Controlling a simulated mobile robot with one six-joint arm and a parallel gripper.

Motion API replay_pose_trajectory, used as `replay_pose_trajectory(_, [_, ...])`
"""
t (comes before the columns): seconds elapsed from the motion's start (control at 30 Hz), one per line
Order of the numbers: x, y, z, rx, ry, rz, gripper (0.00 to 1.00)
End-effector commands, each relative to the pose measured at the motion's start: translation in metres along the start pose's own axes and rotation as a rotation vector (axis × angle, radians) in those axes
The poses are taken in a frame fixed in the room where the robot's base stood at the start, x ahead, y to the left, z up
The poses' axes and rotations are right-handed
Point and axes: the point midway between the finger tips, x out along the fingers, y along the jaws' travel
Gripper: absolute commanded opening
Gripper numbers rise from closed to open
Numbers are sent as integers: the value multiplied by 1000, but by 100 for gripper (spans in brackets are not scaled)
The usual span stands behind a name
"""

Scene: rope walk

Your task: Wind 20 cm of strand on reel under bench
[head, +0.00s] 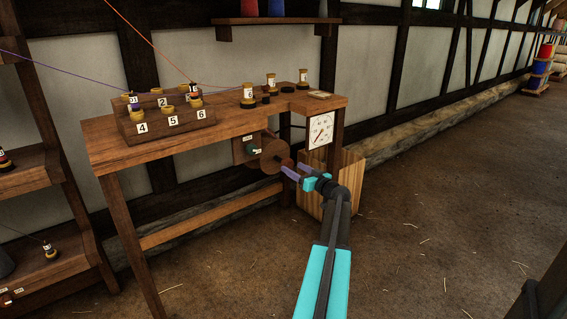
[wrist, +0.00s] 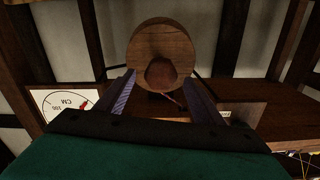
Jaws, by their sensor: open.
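A round wooden reel (head: 274,154) is mounted under the bench top, beside a small box with a teal knob (head: 254,149). The bench (head: 247,121) is brown wood. In the wrist view the reel (wrist: 160,42) faces me, with a darker round knob (wrist: 161,73) on its front. My gripper (head: 284,168) is open, its fingers pointing at the reel. In the wrist view the two purple fingers (wrist: 160,95) stand to the left and right of the knob, apart from it as far as I can tell. No strand shows on the reel.
A white dial marked CM (head: 321,130) hangs at the bench's right end; it also shows in the wrist view (wrist: 62,103). A numbered rack (head: 165,120) and several spools stand on top. A wooden bin (head: 346,176) stands below.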

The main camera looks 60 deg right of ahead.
Motion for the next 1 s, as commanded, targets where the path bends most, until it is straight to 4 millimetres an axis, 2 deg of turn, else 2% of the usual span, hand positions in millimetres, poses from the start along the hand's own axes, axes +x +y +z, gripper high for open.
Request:
replay_pose_trajectory(0.1, [20,1,1,-1,0,-2,62])
replay_pose_trajectory(0.5, [72,1,0,0,0,-1,62])
replay_pose_trajectory(0.7, [86,0,0,0,0,0,62])
replay_pose_trajectory(1.0, [89,0,0,0,0,0,62])
